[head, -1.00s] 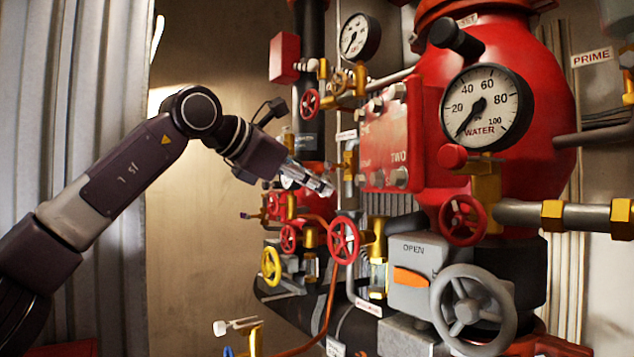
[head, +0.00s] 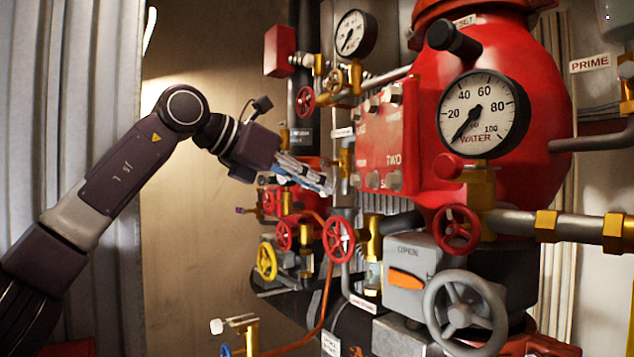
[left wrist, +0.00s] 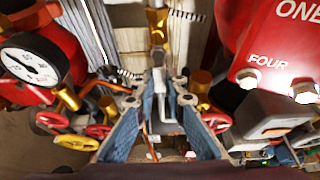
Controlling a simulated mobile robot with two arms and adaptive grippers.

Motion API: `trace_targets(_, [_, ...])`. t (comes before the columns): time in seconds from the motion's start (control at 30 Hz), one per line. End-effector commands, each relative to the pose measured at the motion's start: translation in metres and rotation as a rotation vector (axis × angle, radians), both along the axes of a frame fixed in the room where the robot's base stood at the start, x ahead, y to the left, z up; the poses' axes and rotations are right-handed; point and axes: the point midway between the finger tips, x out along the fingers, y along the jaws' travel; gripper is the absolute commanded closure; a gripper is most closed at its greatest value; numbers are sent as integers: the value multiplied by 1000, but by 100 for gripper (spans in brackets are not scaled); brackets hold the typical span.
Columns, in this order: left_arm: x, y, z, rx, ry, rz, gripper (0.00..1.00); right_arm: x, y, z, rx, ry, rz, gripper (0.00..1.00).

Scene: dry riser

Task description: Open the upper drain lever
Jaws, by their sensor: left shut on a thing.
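My left gripper (head: 325,186) reaches from the left to the pipework beside the red panel. In the left wrist view its two blue-padded fingers (left wrist: 160,101) stand either side of a slim pale lever (left wrist: 158,80), which hangs below a brass valve body (left wrist: 157,22). The gripper is shut on this lever, though a gap seems to show between the pads and the contact is hard to see. In the head view the fingers hide the lever; a brass fitting (head: 345,158) shows just behind them. My right gripper is out of view.
The red panel (head: 392,145) is close to the right of the fingers. Red handwheels (head: 339,239) and a yellow one (head: 267,262) sit below. Another pale-handled brass valve (head: 240,321) is at lower front. A water gauge (head: 483,113) is at right. Free room lies left, before the brown wall.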

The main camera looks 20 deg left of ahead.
Motion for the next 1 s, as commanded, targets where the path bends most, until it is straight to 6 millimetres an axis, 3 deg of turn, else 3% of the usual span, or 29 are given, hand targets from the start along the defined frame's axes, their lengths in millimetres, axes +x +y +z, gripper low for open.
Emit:
trace_targets(0.23, [0, 0, -1, -2, 4, -1, 100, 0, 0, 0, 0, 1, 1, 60])
trace_targets(0.27, [0, 0, -1, -2, 4, -1, 88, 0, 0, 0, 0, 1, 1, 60])
trace_targets(0.43, [0, 0, -1, -1, 3, 0, 71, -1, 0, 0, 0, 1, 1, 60])
trace_targets(0.77, [-3, 2, 2, -1, 0, 0, 71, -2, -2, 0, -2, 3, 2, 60])
trace_targets(1.0, [-32, 27, 18, -3, -2, 3, 71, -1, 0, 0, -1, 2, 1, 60])
